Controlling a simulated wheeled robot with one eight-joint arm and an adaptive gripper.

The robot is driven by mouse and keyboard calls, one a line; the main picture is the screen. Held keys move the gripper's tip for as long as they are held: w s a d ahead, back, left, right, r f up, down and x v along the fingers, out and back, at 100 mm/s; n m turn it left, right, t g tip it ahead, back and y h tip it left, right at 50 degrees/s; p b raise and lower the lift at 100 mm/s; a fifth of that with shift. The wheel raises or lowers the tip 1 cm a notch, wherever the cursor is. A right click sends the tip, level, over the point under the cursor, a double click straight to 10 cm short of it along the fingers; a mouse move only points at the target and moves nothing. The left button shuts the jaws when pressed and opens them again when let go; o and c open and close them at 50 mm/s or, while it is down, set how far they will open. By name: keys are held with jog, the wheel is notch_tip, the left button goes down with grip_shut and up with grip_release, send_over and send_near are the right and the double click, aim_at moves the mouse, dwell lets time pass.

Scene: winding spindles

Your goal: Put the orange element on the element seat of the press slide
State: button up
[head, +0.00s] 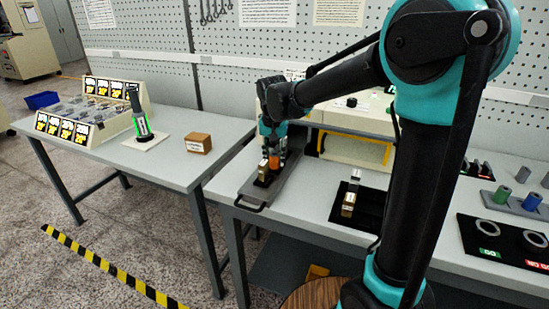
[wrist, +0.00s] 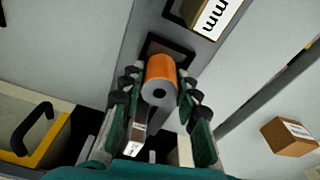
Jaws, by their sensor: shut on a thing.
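The orange element (wrist: 160,72), a cylinder with a hole in its grey end face, is between the fingers of my gripper (wrist: 158,84) in the wrist view. My gripper is shut on it. In the head view the orange element (head: 274,161) shows under my gripper (head: 271,148), over the grey press slide (head: 243,190) with a black front handle. A black square seat (wrist: 153,46) on the slide shows just beyond the element. I cannot tell whether the element touches it. A labelled brass-coloured block (head: 264,172) stands on the slide near the handle.
A cardboard box (head: 198,143) sits on the left table. The press with a yellow-edged opening (head: 355,148) stands to the right of my gripper. A black mat (head: 358,207) with a metal-and-brass piece lies right of the slide. Rings and coloured cylinders (head: 502,194) are farther right.

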aim_at(274, 156)
jog(key=o, duration=1.2)
jog(key=shift+c, duration=0.2)
notch_tip(274, 156, up, 12)
jog(key=s, duration=0.1)
jog(key=shift+s, duration=0.25)
jog(key=shift+a+r, duration=0.1)
